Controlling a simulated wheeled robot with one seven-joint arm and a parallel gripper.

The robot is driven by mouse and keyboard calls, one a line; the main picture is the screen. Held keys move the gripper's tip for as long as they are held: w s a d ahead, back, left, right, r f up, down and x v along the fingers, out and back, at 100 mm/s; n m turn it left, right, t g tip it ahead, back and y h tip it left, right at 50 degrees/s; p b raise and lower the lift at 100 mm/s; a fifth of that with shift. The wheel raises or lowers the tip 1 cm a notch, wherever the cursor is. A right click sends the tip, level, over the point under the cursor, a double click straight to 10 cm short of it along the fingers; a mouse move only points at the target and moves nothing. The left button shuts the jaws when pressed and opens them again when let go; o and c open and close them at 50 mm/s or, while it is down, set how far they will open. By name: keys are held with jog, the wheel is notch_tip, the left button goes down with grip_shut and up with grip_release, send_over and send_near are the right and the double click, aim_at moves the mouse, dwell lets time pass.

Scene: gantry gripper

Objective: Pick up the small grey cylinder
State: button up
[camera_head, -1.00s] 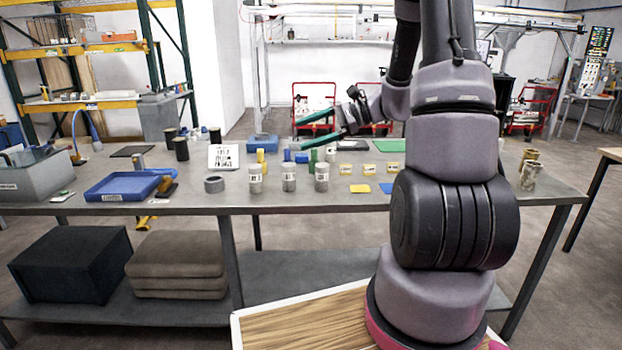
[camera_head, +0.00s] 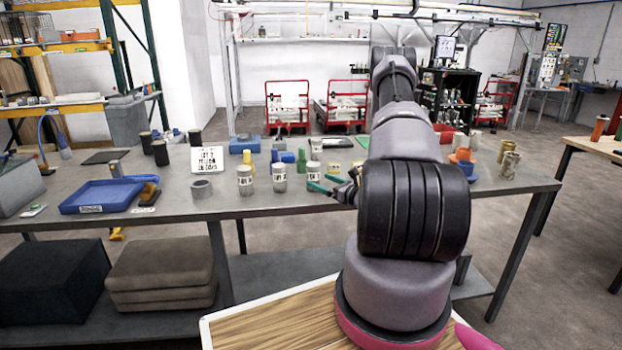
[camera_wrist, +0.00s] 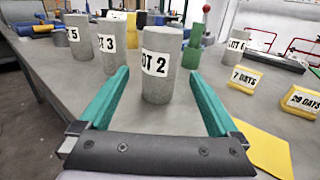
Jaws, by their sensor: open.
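Several small grey cylinders with white lot labels stand upright on the grey table (camera_head: 225,208). The one marked LOT 2 (camera_wrist: 160,84) stands closest in the wrist view, centred between my two green fingers. It also shows in the head view (camera_head: 314,168), partly covered by my fingers. My gripper (camera_wrist: 158,74) is open, with a visible gap on each side of this cylinder; it also shows in the head view (camera_head: 317,182). LOT 3 (camera_wrist: 110,56) and LOT 5 (camera_wrist: 77,46) stand to its left. LOT 6 (camera_wrist: 236,53) stands farther back to the right.
A green cylinder (camera_wrist: 191,45) stands behind LOT 2. Yellow labelled blocks (camera_wrist: 245,79) and a flat yellow plate (camera_wrist: 265,148) lie to the right. A grey ring (camera_head: 202,189) and a blue tray (camera_head: 100,196) are at the left of the table.

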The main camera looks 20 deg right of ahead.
jog(key=x, duration=0.7)
jog(key=shift+w+a, duration=0.1)
jog(key=shift+w, duration=0.3)
jog(key=shift+c, duration=0.4)
grip_shut()
